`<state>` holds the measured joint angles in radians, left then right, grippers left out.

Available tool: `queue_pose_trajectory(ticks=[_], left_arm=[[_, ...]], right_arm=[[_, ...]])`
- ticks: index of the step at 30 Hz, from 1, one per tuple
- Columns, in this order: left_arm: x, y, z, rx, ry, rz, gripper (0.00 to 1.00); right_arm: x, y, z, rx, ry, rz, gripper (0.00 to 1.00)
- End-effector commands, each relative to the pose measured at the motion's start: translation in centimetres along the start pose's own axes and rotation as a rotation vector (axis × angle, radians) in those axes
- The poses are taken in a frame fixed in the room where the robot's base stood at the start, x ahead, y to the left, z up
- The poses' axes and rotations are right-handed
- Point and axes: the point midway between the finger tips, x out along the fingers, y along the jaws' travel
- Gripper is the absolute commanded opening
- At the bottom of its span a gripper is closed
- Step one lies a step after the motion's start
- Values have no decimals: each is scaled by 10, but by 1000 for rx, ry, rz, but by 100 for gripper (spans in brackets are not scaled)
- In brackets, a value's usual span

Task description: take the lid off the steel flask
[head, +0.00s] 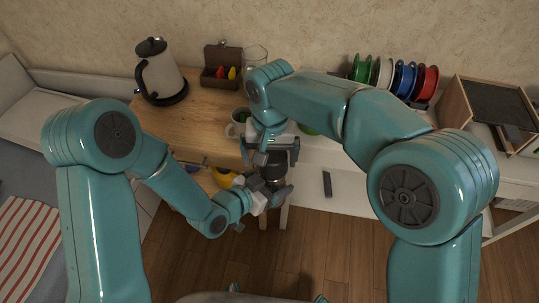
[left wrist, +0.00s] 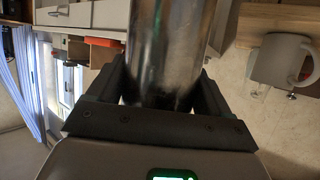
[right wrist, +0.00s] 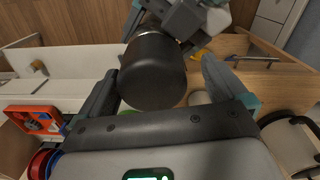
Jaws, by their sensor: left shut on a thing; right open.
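The steel flask (left wrist: 165,50) is between the fingers of my left gripper (left wrist: 162,85), which is shut on its shiny metal body. Its black lid (right wrist: 152,78) shows in the right wrist view, facing that camera. My right gripper (right wrist: 160,95) is open, with one finger on each side of the lid; whether either finger touches it I cannot tell. In the head view my right gripper (head: 271,155) is above the flask and my left gripper (head: 268,194) is lower, at its body. The two grippers partly hide the flask there.
A wooden desk top (head: 205,125) holds a kettle (head: 160,75), a brown box (head: 221,70) and a grey mug (head: 237,125) close to my right gripper. Several coloured spools (head: 400,78) and a wooden crate (head: 490,105) stand at the right. Open floor lies in front.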

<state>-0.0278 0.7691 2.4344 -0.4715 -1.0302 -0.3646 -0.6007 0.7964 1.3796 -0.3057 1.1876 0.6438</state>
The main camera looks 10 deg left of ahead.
Motion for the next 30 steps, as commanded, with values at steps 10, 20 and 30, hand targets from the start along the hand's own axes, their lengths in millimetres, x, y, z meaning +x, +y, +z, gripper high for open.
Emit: queue_pose_trajectory(ticks=[10, 20, 30], left_arm=[[0, -2, -2, 0, 6, -4, 0], [0, -2, -2, -1, 6, -5, 0], [0, -2, -2, -1, 6, -5, 0]], right_arm=[[-41, 0, 0, 1, 1, 0, 93], [-63, 3, 2, 391, 3, 9, 93], [-49, 6, 3, 579, 1, 17, 93]])
